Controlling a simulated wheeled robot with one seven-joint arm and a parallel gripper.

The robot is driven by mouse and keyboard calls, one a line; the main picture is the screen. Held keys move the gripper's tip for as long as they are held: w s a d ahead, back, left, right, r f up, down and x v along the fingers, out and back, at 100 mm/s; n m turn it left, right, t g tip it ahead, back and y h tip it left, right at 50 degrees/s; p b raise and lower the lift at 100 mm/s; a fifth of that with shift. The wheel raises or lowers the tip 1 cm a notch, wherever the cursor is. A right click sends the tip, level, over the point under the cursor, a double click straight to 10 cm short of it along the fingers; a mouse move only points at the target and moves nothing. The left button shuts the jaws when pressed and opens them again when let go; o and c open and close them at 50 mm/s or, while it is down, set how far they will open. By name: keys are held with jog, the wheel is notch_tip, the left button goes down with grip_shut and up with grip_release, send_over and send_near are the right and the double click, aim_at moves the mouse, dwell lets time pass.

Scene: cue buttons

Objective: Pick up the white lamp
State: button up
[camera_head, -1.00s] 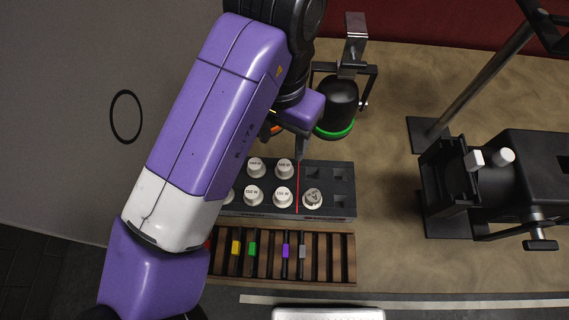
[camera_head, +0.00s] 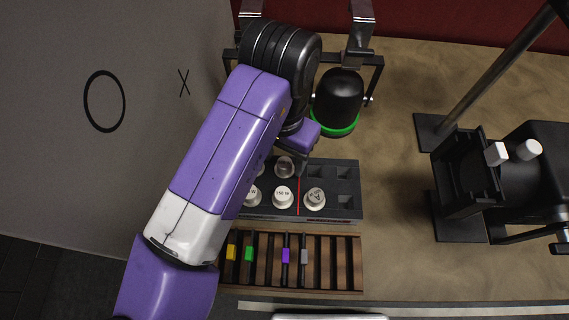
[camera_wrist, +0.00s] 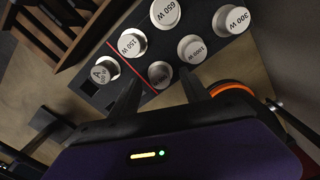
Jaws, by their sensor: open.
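Several round white lamps with wattage labels stand in a dark tray (camera_head: 340,203). One lamp (camera_head: 285,167) in the tray's back row is shaded close to my gripper (camera_wrist: 160,90). In the wrist view this lamp (camera_wrist: 160,74) lies between and just beyond my two open fingers, with no visible grip on it. A lamp marked 150 W (camera_head: 283,197) stands in the front row. Across the red line is a lamp (camera_head: 315,198) marked A. Larger lamps marked 650 W (camera_wrist: 165,12) and 300 W (camera_wrist: 232,20) show in the wrist view. My arm hides the tray's left part.
A slotted wooden rack (camera_head: 342,262) with coloured pieces lies in front of the tray. A black hanging spotlight with a green ring (camera_head: 336,100) is close to the right of my gripper. A black machine (camera_head: 470,180) stands right, with bare table between.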

jog(key=shift+f, duration=1.25)
grip_shut()
notch_tip(320, 180, up, 20)
jog(key=shift+r, duration=0.15)
notch_tip(320, 180, up, 7)
jog(key=p, duration=0.7)
jog(key=shift+p, duration=0.35)
dwell(0.6)
